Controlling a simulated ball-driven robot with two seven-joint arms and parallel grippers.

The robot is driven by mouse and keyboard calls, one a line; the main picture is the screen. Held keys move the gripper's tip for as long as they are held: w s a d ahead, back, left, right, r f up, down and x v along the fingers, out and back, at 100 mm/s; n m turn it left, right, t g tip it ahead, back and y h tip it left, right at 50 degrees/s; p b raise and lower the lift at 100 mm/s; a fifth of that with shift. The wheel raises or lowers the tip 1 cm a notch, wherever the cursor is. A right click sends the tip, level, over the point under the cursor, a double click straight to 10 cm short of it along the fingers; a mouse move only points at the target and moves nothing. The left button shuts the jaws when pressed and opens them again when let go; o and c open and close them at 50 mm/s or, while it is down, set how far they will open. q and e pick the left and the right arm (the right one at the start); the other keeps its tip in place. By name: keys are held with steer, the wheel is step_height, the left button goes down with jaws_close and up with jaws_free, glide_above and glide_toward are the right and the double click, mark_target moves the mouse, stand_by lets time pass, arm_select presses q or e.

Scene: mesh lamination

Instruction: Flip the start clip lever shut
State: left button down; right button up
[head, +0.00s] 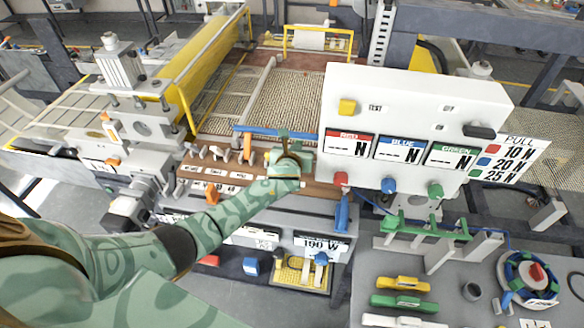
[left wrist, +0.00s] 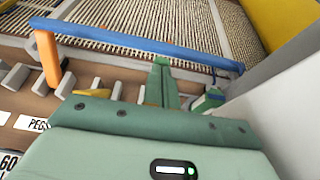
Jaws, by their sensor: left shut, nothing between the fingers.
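A long blue bar (head: 262,131) lies along the front edge of the beige mesh (head: 290,100); it also crosses the left wrist view (left wrist: 130,42). An orange lever (head: 247,149) stands upright at the bar's left end, and it shows in the left wrist view (left wrist: 47,60). No label tells me whether it is the start clip lever. My left gripper (head: 284,136) is shut and empty over the brown ledge, right of the orange lever. In the left wrist view its narrow green fingers (left wrist: 160,72) reach close to the bar; contact is unclear. My right gripper is not in view.
Several pale pegs (head: 205,152) stand along the ledge on the left. A white panel (head: 400,95) with red, blue and green displays rises close on the right of the gripper. A grey bench (head: 450,285) with coloured parts stands at front right.

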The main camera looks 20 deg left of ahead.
arm_select(q)
steer(key=shift+w+a+r, duration=0.1)
steer(key=shift+w+a, duration=0.1)
steer(key=shift+w, duration=0.45)
steer(key=shift+w+a, duration=0.2)
steer(key=shift+w, duration=0.5)
steer(key=shift+w+r, duration=0.1)
steer(key=shift+r, duration=0.05)
